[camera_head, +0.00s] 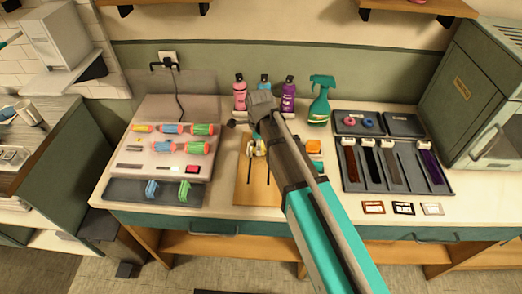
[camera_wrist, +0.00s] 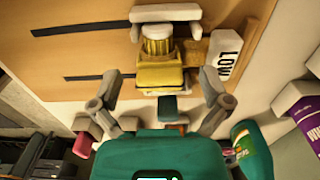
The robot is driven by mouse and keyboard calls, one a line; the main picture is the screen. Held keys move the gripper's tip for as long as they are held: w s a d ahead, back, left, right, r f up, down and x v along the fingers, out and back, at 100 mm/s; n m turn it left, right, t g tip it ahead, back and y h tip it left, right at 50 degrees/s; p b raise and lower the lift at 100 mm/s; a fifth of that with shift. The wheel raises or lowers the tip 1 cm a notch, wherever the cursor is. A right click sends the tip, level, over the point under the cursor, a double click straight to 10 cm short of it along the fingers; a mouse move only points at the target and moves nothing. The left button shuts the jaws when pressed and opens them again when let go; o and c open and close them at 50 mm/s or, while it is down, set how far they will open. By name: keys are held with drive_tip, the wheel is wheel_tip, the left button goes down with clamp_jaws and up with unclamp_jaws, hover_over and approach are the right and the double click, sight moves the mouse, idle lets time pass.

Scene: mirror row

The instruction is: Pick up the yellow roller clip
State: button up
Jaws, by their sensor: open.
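A yellow, blocky piece (camera_wrist: 160,72) with a pale ribbed part and a white end lies at the wooden board (camera_wrist: 100,75) in the wrist view; it looks like the yellow roller clip, though its shape is partly unclear. My gripper (camera_wrist: 160,80) is open, one finger to each side of the yellow piece, with gaps on both sides. In the head view, white and yellow parts (camera_head: 258,149) show on the board, partly hidden by my arm. A blue clip (camera_head: 152,190) and a green clip (camera_head: 184,190) stand in the dark front tray (camera_head: 125,192) at left.
Rollers (camera_head: 170,129) lie on the panel at left. A pink bottle (camera_head: 240,93), a purple bottle (camera_head: 288,96) and a teal spray bottle (camera_head: 320,100) stand behind. A grey tray (camera_head: 435,183) with hair swatches is at right. A white "LOW" block (camera_wrist: 224,52) sits close by the right finger.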

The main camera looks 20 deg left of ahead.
drive_tip(key=shift+f, duration=0.2)
idle(0.5)
drive_tip(key=c, duration=1.1)
drive_tip(key=shift+o, duration=0.2)
drive_tip(key=shift+r, duration=0.2)
wheel_tip(320, 180, up, 2)
drive_tip(key=shift+r+p, duration=0.1)
drive_tip(key=shift+p, duration=1.15)
drive_tip(key=s+d+r+p, duration=0.7)
drive_tip(key=s+r+p, duration=0.3)
drive_tip(key=s, duration=0.2)
drive_tip(key=shift+d+r, duration=0.2)
drive_tip(key=shift+f, duration=0.1)
